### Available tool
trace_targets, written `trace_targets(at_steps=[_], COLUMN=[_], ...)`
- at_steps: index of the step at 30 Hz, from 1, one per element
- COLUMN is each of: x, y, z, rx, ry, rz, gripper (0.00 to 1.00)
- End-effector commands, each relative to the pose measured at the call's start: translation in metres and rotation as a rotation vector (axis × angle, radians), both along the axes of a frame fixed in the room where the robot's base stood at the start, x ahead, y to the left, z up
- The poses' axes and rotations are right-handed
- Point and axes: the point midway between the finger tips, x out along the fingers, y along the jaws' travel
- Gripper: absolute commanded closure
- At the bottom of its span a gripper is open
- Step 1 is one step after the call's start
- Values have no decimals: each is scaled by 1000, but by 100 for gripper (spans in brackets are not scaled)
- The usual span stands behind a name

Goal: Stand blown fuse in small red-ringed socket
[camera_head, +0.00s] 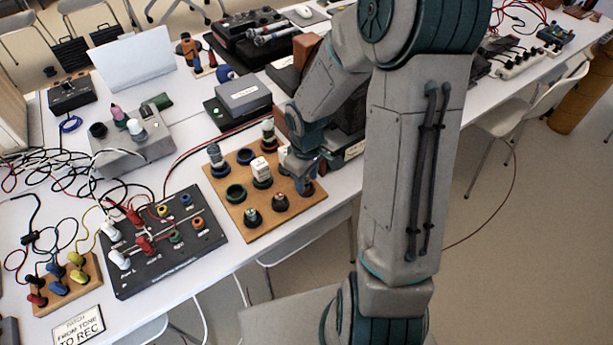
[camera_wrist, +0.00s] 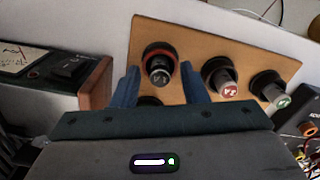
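In the wrist view a dark fuse with a dark glassy body and pale end (camera_wrist: 159,71) stands upright, or nearly so, in the red-ringed socket (camera_wrist: 174,58) on the wooden board (camera_wrist: 205,48). I cannot tell how deep it sits. My gripper (camera_wrist: 160,72) has its two blue fingers spread on either side of this fuse, with a gap to each side. In the head view my gripper (camera_head: 305,168) is low over the right part of the board (camera_head: 226,178) and mostly hides that fuse and its socket.
Beside it stand a red-marked fuse (camera_wrist: 223,83) and a green-marked fuse (camera_wrist: 271,90). A black patch panel (camera_head: 165,255) with plugs and cables lies to the left.

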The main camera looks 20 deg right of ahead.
Motion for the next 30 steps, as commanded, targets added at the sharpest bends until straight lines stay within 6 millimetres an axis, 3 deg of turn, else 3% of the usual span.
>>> trace_targets(at_steps=[5,18,26,30], x=[1,1,-2,-18], y=[0,0,0,0], z=[15,106,129,145], rx=[-1,-1,-6,-34], ry=[-3,-5,-5,-33], rz=[-1,-1,-10,-81], gripper=[60,60,60,60])
